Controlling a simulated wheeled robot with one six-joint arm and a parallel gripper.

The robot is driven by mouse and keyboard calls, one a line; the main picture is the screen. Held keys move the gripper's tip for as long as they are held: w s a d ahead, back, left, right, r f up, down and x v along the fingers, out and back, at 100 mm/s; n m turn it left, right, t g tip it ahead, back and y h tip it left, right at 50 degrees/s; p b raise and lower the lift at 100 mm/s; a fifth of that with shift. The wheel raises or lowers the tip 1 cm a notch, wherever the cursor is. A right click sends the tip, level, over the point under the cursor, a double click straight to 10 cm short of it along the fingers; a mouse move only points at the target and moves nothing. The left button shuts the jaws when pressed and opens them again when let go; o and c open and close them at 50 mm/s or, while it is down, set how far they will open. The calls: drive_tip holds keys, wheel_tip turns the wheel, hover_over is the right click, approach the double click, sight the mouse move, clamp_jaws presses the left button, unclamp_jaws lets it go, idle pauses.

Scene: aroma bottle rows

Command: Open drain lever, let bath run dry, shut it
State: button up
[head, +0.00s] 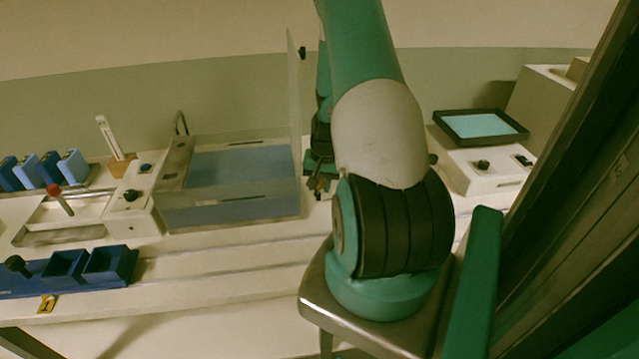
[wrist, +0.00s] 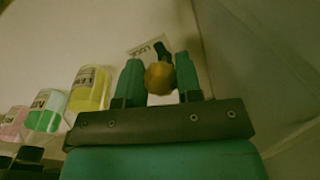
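The bath (head: 240,207) is a clear-walled tank left of centre in the head view, with flat blue liquid (head: 240,165) in it. My gripper (head: 318,180) is just right of the bath, partly hidden by my own arm. In the wrist view its two green fingers (wrist: 158,84) stand on either side of a round, brass-yellow knob (wrist: 160,78). The knob fills most of the gap; whether the fingers press on it cannot be told. A dark piece (wrist: 163,52) shows behind the knob, beside a small white label. I cannot confirm that this knob is the drain lever's.
A clear upright panel (head: 294,110) stands at the bath's right edge. A red-knobbed lever (head: 55,191), blue holders (head: 108,264) and blue blocks (head: 72,164) are at left. A screen (head: 480,125) stands at right. Yellow (wrist: 89,88), green and pink bottles show in the wrist view.

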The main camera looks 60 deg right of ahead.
sight(317, 193)
clamp_jaws()
drive_tip(key=shift+w+d+r+b, duration=0.2)
drive_tip(key=shift+w+d+r, duration=0.1)
drive_tip(key=shift+w+d, duration=0.4)
drive_tip(key=shift+w+d+r+b, duration=0.15)
drive_tip(key=shift+w+d+r, duration=0.25)
drive_tip(key=shift+d, duration=0.35)
drive_tip(key=o, duration=1)
unclamp_jaws()
drive_tip(key=shift+w+f, duration=0.1)
drive_tip(key=shift+f, duration=0.05)
drive_tip(key=shift+c, duration=0.2)
drive_tip(key=shift+a, duration=0.1)
drive_tip(key=r, duration=0.5)
drive_tip(key=s+r+b, duration=0.1)
drive_tip(key=r, duration=0.5)
drive_tip(key=s+r+b, duration=0.1)
drive_tip(key=r, duration=0.5)
drive_tip(key=shift+d+r, duration=0.15)
drive_tip(key=shift+d, duration=0.2)
